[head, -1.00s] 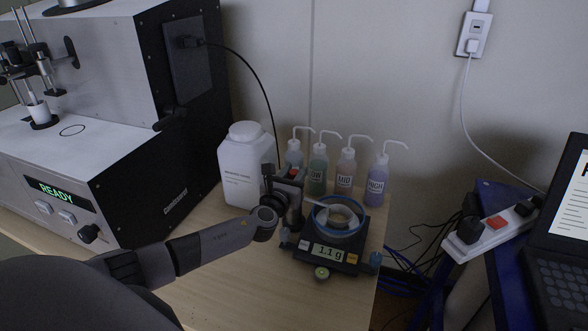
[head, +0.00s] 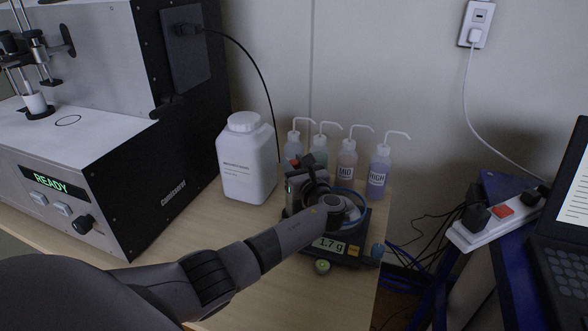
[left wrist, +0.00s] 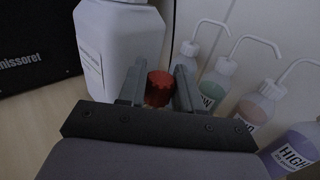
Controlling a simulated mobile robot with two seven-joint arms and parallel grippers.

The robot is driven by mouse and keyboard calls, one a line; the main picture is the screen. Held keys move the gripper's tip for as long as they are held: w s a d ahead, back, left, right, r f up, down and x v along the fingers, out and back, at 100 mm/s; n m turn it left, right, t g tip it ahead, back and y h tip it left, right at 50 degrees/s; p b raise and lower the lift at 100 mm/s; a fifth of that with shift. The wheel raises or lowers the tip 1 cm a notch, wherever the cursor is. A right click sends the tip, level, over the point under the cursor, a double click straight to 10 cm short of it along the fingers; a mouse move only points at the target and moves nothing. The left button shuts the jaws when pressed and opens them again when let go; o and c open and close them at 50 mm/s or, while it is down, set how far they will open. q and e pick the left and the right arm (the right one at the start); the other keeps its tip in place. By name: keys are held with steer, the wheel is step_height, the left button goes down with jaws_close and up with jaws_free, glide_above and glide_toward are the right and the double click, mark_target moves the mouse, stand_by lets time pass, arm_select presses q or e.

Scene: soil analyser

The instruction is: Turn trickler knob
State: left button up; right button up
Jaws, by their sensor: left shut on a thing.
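The red ribbed trickler knob (left wrist: 158,88) sits between the two fingers of my left gripper (left wrist: 160,76) in the left wrist view. The fingers are shut on it, one on each side. In the head view my left gripper (head: 300,178) is at the trickler, beside the balance, and my wrist hides most of the trickler. The balance (head: 345,252) has a blue-rimmed pan, partly covered by my arm. Its display (head: 329,245) reads 1.7 g. My right gripper is not in view.
A white bottle (head: 246,165) stands close behind and left of the gripper. Several wash bottles (head: 377,172) stand behind the balance. The analyser (head: 130,185) at left shows READY. A power strip (head: 492,222) and laptop (head: 563,245) are at right.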

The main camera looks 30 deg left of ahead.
mark_target(296, 167)
arm_select(q)
steer(key=shift+n+g, duration=0.3)
steer(key=shift+g, duration=0.1)
steer(key=o, duration=1)
steer(key=shift+c, duration=0.2)
steer(key=shift+v, duration=3.55)
step_height(296, 167, up, 6)
steer(key=p, duration=0.4)
